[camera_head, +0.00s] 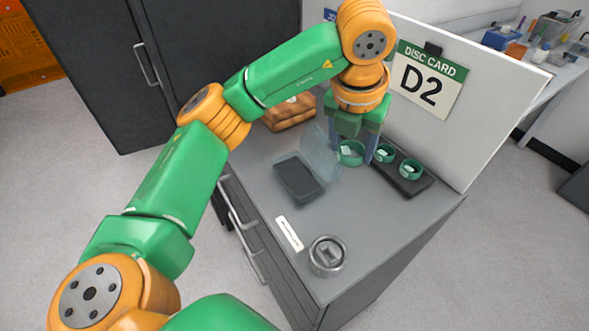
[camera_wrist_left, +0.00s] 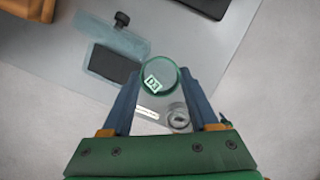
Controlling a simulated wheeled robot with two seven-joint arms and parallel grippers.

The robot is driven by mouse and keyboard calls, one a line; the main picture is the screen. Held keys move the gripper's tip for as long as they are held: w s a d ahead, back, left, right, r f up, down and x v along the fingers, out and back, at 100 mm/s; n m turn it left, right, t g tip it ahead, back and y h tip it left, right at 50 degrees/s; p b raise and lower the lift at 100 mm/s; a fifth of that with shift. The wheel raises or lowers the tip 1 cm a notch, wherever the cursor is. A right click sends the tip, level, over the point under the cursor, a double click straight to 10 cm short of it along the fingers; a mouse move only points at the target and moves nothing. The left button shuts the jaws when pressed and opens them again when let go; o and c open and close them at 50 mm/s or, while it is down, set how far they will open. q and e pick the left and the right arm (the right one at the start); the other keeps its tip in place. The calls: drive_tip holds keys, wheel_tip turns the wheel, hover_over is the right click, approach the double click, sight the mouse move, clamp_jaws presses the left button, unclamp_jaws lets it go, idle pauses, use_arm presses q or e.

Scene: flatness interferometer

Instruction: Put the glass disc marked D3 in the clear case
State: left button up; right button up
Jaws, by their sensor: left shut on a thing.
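My left gripper (camera_head: 352,158) is shut on a round glass disc (camera_wrist_left: 157,80) with a green rim. The disc's white tag starts with D; its digit is too small to read surely. The held disc also shows in the head view (camera_head: 350,153), between the blue fingers. The clear case (camera_head: 298,180) has a dark base on the grey bench, and its clear lid (camera_head: 318,150) stands open beside the gripper. The case also shows in the left wrist view (camera_wrist_left: 115,65), to the left of the held disc. My right gripper is out of view.
A dark tray (camera_head: 424,185) with two green-rimmed discs (camera_head: 411,168) lies right of the gripper. A round metal piece (camera_head: 327,256) and a white strip (camera_head: 289,233) lie toward the front. A white panel (camera_head: 510,105) carrying a "DISC CARD D2" (camera_head: 428,82) stands behind.

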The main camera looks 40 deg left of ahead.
use_arm(q)
approach(298, 175)
drive_tip(key=shift+w+d, duration=1)
drive_tip(key=shift+d, duration=0.05)
drive_tip(key=a+f, duration=0.2)
drive_tip(key=f, duration=0.1)
drive_tip(key=shift+s+a+f, duration=0.1)
drive_tip(key=shift+a+f, duration=0.1)
drive_tip(key=shift+a, duration=0.05)
wheel_tip(298, 175, down, 3)
drive_tip(key=shift+d+r, duration=0.1)
drive_tip(key=shift+r, duration=0.15)
drive_tip(key=shift+f, duration=0.1)
drive_tip(key=shift+f, duration=0.15)
drive_tip(key=o, duration=1.1)
